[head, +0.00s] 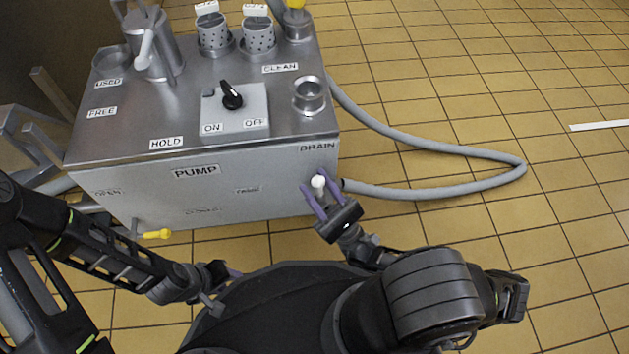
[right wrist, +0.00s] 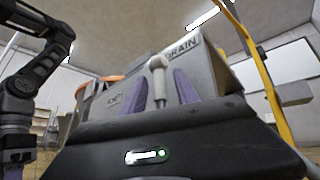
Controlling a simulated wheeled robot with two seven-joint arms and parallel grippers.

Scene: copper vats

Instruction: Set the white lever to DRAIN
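The white lever (head: 318,181) sticks out from the right end of the front face of the steel pump cabinet (head: 250,205), below the word DRAIN (head: 318,147). My right gripper (head: 320,185) is open, with its purple fingers on either side of the lever. In the right wrist view, the lever (right wrist: 158,78) stands between the fingers (right wrist: 160,90), with a gap visible on each side. The DRAIN label (right wrist: 183,46) is above it to the right. My left gripper (head: 224,287) is low in front of the cabinet, away from the lever; its finger opening is unclear.
A black ON/OFF knob (head: 231,95) sits on the cabinet top. A grey hose (head: 440,192) loops across the tiled floor right of the cabinet. A yellow handle (head: 157,234) is low at the front left. The right-hand floor is mostly free.

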